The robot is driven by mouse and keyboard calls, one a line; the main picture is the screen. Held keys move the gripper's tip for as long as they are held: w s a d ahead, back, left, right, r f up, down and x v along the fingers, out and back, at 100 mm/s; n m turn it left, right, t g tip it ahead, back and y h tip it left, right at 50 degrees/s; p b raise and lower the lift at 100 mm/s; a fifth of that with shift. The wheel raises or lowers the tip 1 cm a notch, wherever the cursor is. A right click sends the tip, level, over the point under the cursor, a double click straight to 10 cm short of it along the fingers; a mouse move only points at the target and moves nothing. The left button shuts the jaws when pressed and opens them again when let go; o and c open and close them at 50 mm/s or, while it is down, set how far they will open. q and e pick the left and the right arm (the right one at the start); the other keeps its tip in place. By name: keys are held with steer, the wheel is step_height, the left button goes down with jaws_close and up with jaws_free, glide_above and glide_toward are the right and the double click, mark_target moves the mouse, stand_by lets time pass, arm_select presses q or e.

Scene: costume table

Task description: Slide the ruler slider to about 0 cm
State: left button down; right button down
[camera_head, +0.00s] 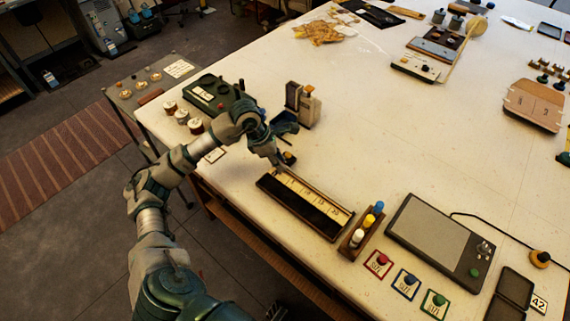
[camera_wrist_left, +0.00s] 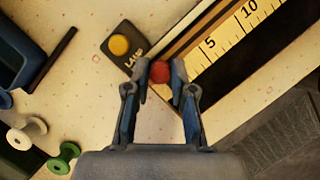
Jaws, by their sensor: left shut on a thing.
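The ruler (camera_head: 305,195) lies in a dark tray near the table's front edge; its pale scale carries dark numbers. In the left wrist view the scale (camera_wrist_left: 228,42) shows 5 and 10, with the low end toward my gripper. My left gripper (camera_head: 278,164) is at the far left end of the ruler. In the left wrist view its fingers (camera_wrist_left: 160,80) are shut on the red slider knob (camera_wrist_left: 159,71), below the 5 mark, near the low end. The exact reading under the knob is hidden. My right gripper is not in view.
A lamp button (camera_wrist_left: 120,46) with a yellow top sits close beside the ruler's low end. A rack of coloured pegs (camera_head: 361,231) stands at the ruler's right end. Several spools (camera_head: 183,116) and a dark green box (camera_head: 213,94) are at the left. The table middle is clear.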

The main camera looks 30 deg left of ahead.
arm_select(q)
steer(key=c, duration=1.2)
jaws_free()
steer(key=shift+a, duration=0.15)
steer(key=shift+o, duration=1)
steer(key=shift+a, duration=0.2)
steer(key=shift+a+f, duration=0.15)
steer(key=shift+a, duration=0.15)
steer(key=shift+r, duration=0.3)
steer(key=v, duration=0.4)
steer(key=shift+d+r, duration=0.2)
steer(key=shift+r, duration=0.25)
steer(key=v, duration=0.6)
steer(key=shift+a, duration=0.4)
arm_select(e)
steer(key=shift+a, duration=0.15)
arm_select(q)
steer(key=shift+s+r, duration=0.1)
steer(key=shift+s, duration=0.05)
